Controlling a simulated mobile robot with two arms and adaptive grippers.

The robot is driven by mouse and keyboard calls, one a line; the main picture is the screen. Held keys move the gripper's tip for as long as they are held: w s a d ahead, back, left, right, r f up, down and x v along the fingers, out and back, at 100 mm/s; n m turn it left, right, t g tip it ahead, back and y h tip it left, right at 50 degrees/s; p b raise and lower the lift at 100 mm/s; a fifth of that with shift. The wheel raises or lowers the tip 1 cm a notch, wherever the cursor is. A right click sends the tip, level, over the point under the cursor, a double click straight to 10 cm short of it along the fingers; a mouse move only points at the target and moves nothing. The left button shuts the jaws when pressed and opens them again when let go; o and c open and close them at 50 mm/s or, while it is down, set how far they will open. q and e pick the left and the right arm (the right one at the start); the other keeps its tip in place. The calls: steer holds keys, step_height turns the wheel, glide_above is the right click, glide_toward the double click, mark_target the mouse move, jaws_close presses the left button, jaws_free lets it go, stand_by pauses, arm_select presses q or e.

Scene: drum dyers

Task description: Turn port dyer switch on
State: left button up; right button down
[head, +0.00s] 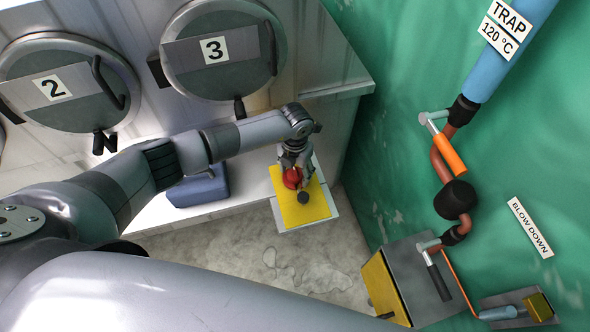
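A switch box with a yellow face (306,213) stands at the right end of the drum machine. A red knob (291,178) and a black knob (303,197) sit on its face. My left gripper (295,172) is over this box, with its fingers pointing down at the red knob. The fingers partly hide the knobs, and I cannot tell whether they touch one or how far they are open. My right gripper is not in view.
Drum doors 2 (68,88) and 3 (222,52) line the machine. A blue block (199,187) lies on the ledge. A second yellow-faced box (385,289) is at lower right. Pipes with an orange-handled valve (447,152) run along the green wall (400,60).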

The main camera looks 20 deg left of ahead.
arm_select(q)
steer(key=c, duration=1)
steer(key=shift+f+m+b, duration=0.2)
steer(key=shift+m+b, duration=0.7)
steer(key=shift+b, duration=0.25)
steer(key=m+b, duration=1.4)
steer(key=b, duration=0.3)
steer(key=shift+r+m+b, duration=0.15)
steer(key=shift+m+b, duration=0.95)
steer(key=shift+b, duration=0.15)
steer(key=o, duration=1.1)
steer(key=shift+o, duration=0.2)
